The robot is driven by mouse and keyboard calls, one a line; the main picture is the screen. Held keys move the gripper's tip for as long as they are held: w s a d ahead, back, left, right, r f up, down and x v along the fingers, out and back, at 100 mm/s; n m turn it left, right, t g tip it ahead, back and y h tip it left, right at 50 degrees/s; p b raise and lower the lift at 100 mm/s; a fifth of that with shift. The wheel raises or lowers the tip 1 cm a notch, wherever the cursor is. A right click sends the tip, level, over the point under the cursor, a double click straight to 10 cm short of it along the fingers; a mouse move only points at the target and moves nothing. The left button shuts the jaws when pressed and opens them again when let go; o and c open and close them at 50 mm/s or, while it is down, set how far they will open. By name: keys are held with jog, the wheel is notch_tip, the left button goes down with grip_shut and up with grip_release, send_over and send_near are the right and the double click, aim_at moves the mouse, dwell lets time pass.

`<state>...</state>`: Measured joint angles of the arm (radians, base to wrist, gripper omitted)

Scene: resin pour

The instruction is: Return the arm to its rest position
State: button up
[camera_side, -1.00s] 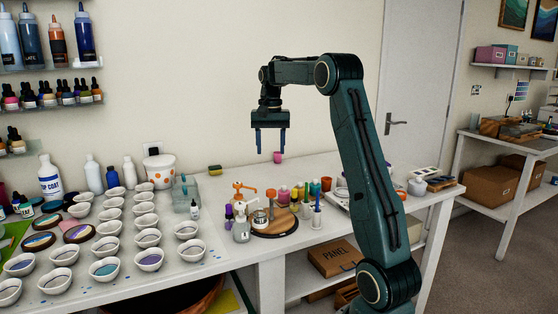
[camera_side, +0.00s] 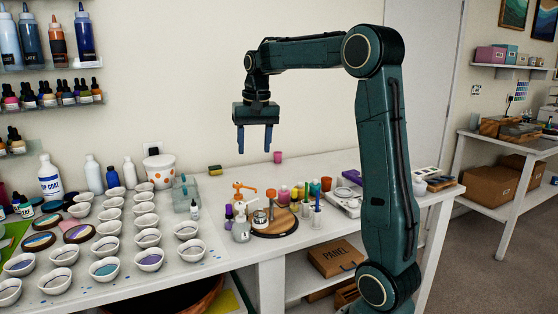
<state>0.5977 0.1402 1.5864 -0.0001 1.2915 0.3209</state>
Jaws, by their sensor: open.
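My gripper (camera_side: 254,139) hangs above the table with its two blue fingers pointing down, apart, and nothing between them. It is in front of the wall, well above the table surface. My arm rises at the right of the table, bends at its elbow and reaches left, with the forearm nearly level. Nothing touches the fingers.
The white table (camera_side: 215,262) carries several small white cups (camera_side: 149,260) at the left. A round wooden board (camera_side: 275,226) with bottles and pumps stands below and right of my gripper. A pink cup (camera_side: 277,157) and a sponge (camera_side: 214,170) are at the back. The air around my gripper is clear.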

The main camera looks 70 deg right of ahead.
jog(key=s+a+n+t, duration=0.1)
jog(key=s+a+n, duration=0.25)
jog(key=a, duration=0.45)
jog(key=s+a+n+t, duration=0.15)
jog(key=s+a, duration=0.25)
jog(key=a, duration=0.4)
jog(key=s+a+f+n+t, duration=0.2)
jog(key=s+a+f+n, duration=0.3)
jog(key=s+a, duration=0.2)
jog(key=shift+s+a+f+n+y, duration=0.3)
jog(key=shift+s+y, duration=0.1)
jog(key=shift+s, duration=0.7)
